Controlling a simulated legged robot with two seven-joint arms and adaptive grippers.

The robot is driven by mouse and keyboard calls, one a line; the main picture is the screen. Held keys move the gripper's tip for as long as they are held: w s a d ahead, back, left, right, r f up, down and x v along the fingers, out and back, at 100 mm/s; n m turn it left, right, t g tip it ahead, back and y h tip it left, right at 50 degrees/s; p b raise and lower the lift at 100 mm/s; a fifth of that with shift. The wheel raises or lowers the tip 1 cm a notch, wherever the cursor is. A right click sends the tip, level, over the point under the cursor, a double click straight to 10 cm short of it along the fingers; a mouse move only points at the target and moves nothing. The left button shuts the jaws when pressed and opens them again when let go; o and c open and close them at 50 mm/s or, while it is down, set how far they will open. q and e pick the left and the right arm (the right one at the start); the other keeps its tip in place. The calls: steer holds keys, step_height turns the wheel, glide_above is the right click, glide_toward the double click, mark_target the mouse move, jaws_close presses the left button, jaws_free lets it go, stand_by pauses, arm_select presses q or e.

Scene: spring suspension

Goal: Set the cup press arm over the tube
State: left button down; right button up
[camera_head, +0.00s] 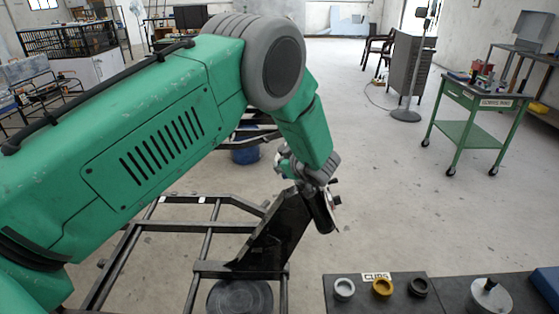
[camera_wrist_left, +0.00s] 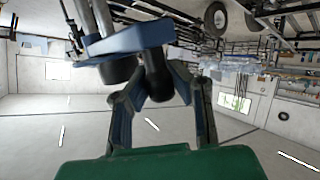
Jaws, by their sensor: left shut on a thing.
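My green left arm reaches across the head view, and its left gripper (camera_head: 318,193) is small and partly hidden beyond the wrist. In the left wrist view the two dark fingers of the left gripper (camera_wrist_left: 158,84) stand on either side of a black handle-like grip (camera_wrist_left: 156,72). The grip joins a blue arm-like part (camera_wrist_left: 135,38), likely the cup press arm. A grey metal cylinder (camera_wrist_left: 102,16) runs beside the blue part. I cannot make out the tube for certain, nor where the press arm sits relative to it. My right gripper does not show.
A dark metal frame (camera_head: 205,228) with a slanted black plate (camera_head: 272,240) stands below the arm. A dark table (camera_head: 445,290) at front right bears a grey cup (camera_head: 344,288), a yellow cup (camera_head: 382,287) and a black cup (camera_head: 418,287). A green cart (camera_head: 468,125) stands farther right; floor between is clear.

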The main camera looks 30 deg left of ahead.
arm_select(q)
steer(key=shift+w+d+r+n+g, duration=0.1)
steer(key=shift+d+n+g, duration=0.2)
steer(key=shift+g, duration=0.1)
steer(key=shift+w+d+r+n+g, duration=0.3)
steer(key=shift+n+g, duration=0.1)
steer(key=shift+g, duration=0.1)
steer(key=shift+d+p, duration=0.15)
steer(key=shift+p, duration=0.15)
steer(key=shift+w+d+r, duration=0.1)
steer(key=c, duration=1.4)
jaws_free()
steer(key=shift+o, duration=0.2)
steer(key=shift+d, duration=0.15)
